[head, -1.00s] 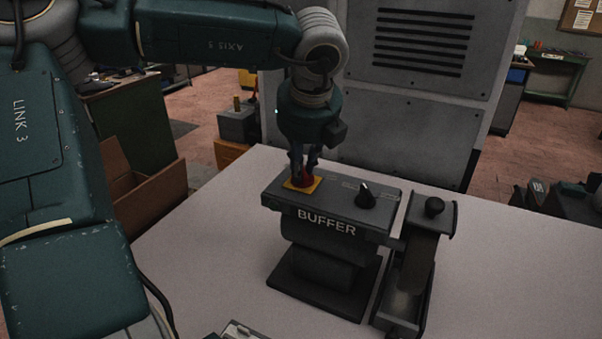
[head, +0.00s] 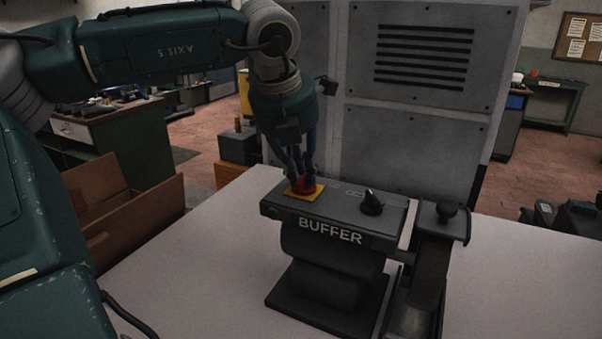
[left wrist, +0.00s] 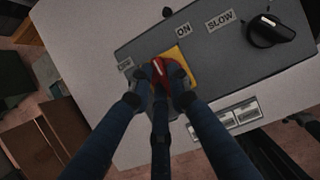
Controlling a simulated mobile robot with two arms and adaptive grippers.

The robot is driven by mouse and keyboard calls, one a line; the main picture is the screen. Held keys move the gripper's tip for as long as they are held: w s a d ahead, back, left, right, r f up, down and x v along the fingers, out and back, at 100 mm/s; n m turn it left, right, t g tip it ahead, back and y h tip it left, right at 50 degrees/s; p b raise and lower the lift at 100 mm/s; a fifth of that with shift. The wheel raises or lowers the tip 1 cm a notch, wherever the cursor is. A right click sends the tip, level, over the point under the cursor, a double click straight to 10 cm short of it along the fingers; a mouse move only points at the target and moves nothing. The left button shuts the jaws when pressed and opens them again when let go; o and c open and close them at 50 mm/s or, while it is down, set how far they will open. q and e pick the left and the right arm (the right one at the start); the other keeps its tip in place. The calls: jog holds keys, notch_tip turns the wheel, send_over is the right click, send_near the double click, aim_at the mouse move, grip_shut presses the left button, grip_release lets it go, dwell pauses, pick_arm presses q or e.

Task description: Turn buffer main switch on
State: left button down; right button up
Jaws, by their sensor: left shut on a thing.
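The buffer (head: 330,240) is a dark grey machine on the table, with its name in white on the front. Its main switch is a red knob (head: 306,188) on a yellow plate (head: 290,190) at the left of the top panel. My left gripper (head: 303,180) is shut on this knob from above. In the left wrist view, the fingers (left wrist: 157,82) close around the red knob (left wrist: 158,68), hiding part of it. Its white mark points up in that picture, between the OFF label (left wrist: 125,64) and the ON label (left wrist: 183,30). My right gripper is out of view.
A black speed knob (head: 371,204) sits to the right on the same panel, with a SLOW label (left wrist: 220,20). A dark unit with a black knob (head: 446,211) stands at the buffer's right. A grey cabinet (head: 420,140) rises behind. The table (head: 190,260) is clear at left.

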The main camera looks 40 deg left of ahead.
pick_arm(q)
jog(key=shift+r, duration=0.1)
dwell(0.4)
jog(key=c, duration=1.6)
grip_release()
jog(key=shift+c, duration=0.2)
jog(key=v, duration=1.2)
